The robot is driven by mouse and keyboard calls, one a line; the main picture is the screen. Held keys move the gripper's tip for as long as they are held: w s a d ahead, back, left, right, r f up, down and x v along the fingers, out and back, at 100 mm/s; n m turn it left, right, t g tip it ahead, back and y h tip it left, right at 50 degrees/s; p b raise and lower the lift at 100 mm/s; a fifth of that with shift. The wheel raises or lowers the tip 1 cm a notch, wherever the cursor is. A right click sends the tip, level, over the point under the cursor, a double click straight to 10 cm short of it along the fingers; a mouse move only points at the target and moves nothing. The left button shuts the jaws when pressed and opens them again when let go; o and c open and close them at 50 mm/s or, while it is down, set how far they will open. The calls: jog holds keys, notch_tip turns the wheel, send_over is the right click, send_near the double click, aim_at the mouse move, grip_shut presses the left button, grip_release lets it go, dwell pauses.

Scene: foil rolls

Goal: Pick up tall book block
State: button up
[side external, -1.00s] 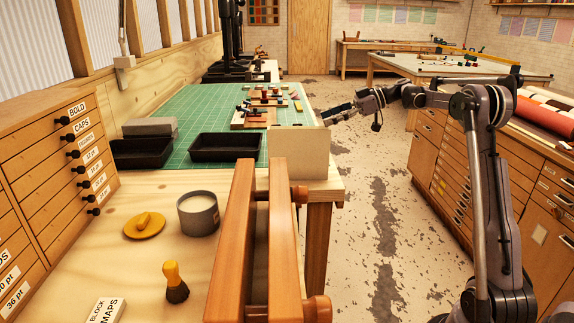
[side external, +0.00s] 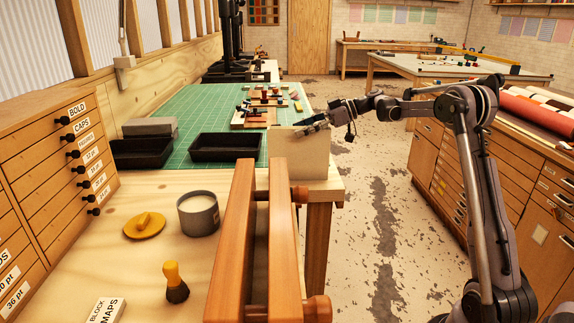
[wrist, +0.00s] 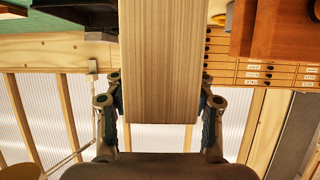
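The tall book block (side external: 299,154) is a cream upright slab at the right edge of the bench, behind the wooden press. In the wrist view its striped page edge (wrist: 160,60) fills the upper middle. My gripper (side external: 308,127) is at the block's top right corner in the side view. In the wrist view my gripper (wrist: 160,100) has its fingers spread wide, one on each side of the block. Small blue pads show close beside the block's sides. The fingertips are partly hidden, and I cannot tell if the pads touch the block.
The wooden press (side external: 284,235) stands in front of the block. The floor right of the bench (side external: 385,230) is clear.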

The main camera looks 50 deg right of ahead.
grip_shut()
jog(key=shift+r, duration=0.15)
